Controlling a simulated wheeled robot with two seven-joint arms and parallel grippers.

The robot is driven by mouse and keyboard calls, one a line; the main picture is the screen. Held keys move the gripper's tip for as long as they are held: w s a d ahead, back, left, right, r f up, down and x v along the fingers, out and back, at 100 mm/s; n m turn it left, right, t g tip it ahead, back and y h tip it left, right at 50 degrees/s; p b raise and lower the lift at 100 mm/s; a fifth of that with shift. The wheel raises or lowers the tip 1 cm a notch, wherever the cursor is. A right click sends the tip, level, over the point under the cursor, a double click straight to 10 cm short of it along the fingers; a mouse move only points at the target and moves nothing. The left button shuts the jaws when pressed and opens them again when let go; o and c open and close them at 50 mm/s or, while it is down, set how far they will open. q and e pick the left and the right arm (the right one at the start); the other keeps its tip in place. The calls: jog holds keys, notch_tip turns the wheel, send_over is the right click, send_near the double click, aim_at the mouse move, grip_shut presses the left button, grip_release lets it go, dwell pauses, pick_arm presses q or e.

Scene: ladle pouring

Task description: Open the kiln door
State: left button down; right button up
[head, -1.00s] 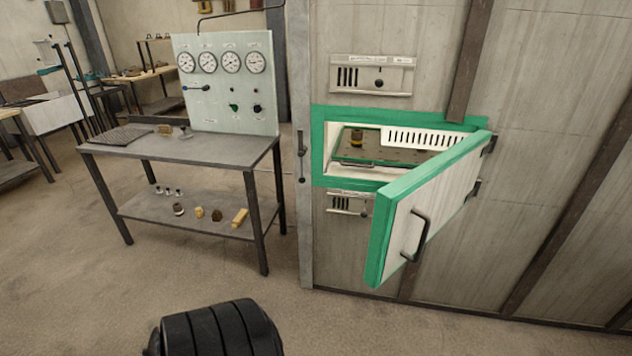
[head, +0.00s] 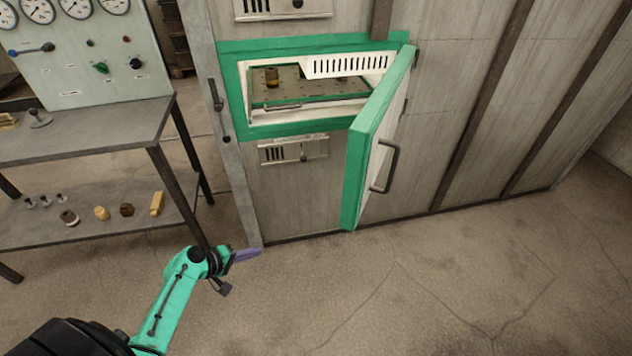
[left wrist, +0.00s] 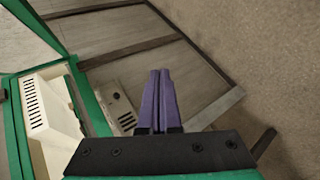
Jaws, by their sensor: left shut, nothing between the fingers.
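The kiln door (head: 374,160) stands wide open in the head view, swung out on its right side, with a green edge and a dark bar handle (head: 387,166) on its outer face. The kiln opening (head: 246,131) has a green frame and a white lining. My left gripper (head: 258,253) is in front of the kiln, low and left of the door, apart from it and the handle. Its purple fingers (left wrist: 157,100) are closed together and empty in the left wrist view. My right gripper is not in view.
Inside the kiln is a perforated tray (head: 320,97) bearing a small dark and yellow piece (head: 272,77). A metal workbench (head: 100,124) with a gauge panel (head: 90,70) stands to the left. The floor right of my left arm is clear.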

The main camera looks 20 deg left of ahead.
pick_arm(q)
jog(key=w+d+r+m+t+h+b, duration=0.15)
jog(key=d+r+h, duration=0.25)
jog(key=r, duration=1.1)
jog(key=d+r+m+h, duration=0.3)
jog(key=d+r+h, duration=0.15)
jog(key=r, duration=0.95)
jog(key=s+d+p+x, duration=0.1)
jog(key=p+x, duration=0.4)
jog(key=x, duration=0.7)
jog(key=shift+s+d, duration=0.4)
jog(key=shift+d, duration=0.1)
jog(key=shift+n, duration=0.25)
